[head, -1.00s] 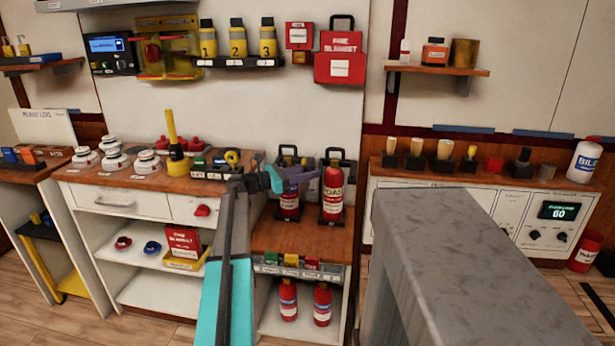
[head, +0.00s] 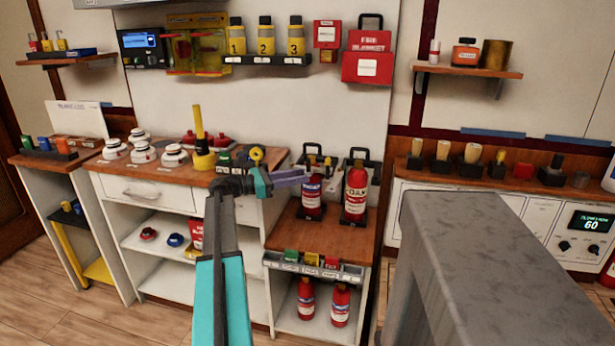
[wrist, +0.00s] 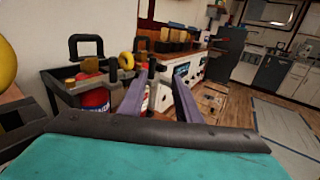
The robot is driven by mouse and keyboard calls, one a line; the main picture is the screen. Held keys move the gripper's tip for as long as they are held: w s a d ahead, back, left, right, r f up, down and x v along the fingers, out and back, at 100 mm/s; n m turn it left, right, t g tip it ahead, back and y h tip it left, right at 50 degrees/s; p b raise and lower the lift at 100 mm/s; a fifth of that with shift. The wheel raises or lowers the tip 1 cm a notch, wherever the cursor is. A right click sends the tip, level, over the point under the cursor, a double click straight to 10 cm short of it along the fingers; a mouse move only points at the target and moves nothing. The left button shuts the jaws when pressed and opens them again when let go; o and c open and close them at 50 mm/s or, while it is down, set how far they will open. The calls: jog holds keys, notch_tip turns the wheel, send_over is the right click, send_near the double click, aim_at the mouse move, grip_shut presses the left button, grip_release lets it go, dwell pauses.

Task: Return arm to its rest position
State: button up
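My arm rises from the bottom middle of the head view, with a teal link and a dark grey link. My gripper (head: 303,176) is held in the air at the right end of the white counter, in front of the fire extinguishers as seen here. In the wrist view my gripper (wrist: 160,82) shows two purple-grey fingers spread apart with nothing held between them. A red extinguisher (wrist: 95,99) is left of the fingers there. Part of another red and white extinguisher shows just behind the left finger.
Two extinguishers stand in black holders, the left one (head: 312,197) close behind my gripper and the right one (head: 355,194) beside it. A yellow-handled device (head: 202,150) stands on the counter to the left. A grey block-like surface (head: 480,250) fills the lower right. Open floor shows in the wrist view.

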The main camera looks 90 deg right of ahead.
jog(key=shift+w+a, duration=0.25)
jog(key=shift+w, duration=0.3)
